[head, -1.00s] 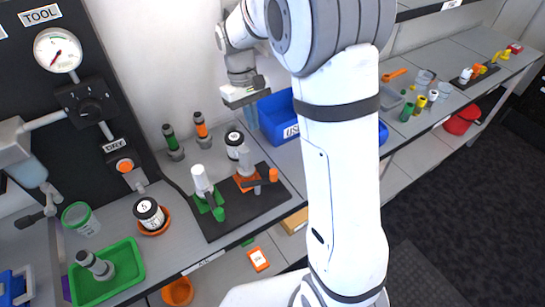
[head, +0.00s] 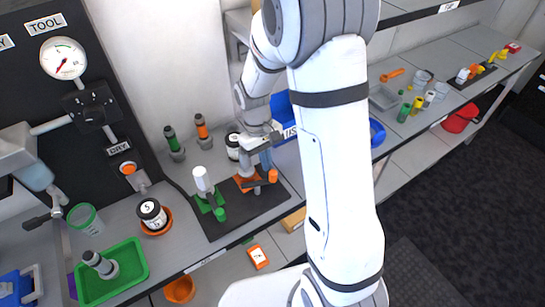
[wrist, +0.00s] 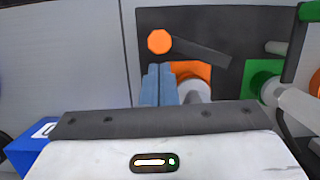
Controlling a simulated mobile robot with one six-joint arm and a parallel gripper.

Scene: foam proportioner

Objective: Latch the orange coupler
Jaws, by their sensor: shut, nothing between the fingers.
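The orange coupler stands on the dark mat, with an orange base (head: 245,183), a grey body and a dark lever (head: 258,183) ending in an orange knob (head: 272,176). In the wrist view the lever (wrist: 205,50) runs right from the knob (wrist: 159,41), and the orange base (wrist: 190,68) is partly hidden behind my fingers. My gripper (head: 266,162) is shut and empty, fingers pointing down just above and beside the coupler. In the wrist view its fingertips (wrist: 158,72) appear close to the knob and base; whether they touch cannot be told.
A green coupler (head: 220,214) with a white top stands left on the same mat (head: 240,228). A black-and-white jar (head: 232,146) and two upright fittings (head: 202,132) stand behind. A blue bin (head: 283,105) is partly hidden behind my arm.

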